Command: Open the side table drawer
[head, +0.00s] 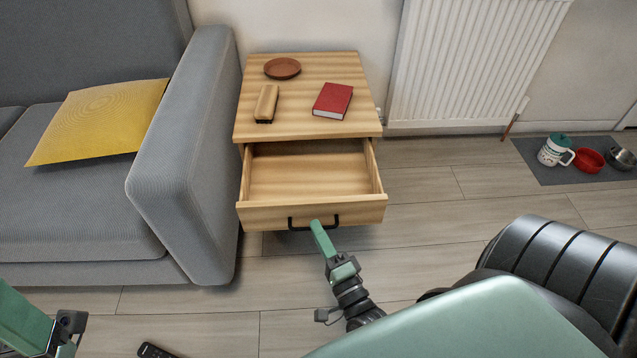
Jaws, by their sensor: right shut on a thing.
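The wooden side table (355,118) stands against the wall beside the sofa. Its drawer (312,213) is pulled well out, and the inside looks empty. A black bar handle (296,226) runs across the drawer front. My right gripper (318,226) reaches up from below and is shut on the handle, covering its middle. My left gripper is only partly in view at the bottom left corner, where a green arm part shows; its fingertips cannot be made out.
A brown dish (282,68), a brush (266,103) and a red book (333,100) lie on the table top. The grey sofa (185,150) stands close on the left. A black remote (155,350) lies on the floor. Floor right of the drawer is clear, up to a mat with bowls (590,161).

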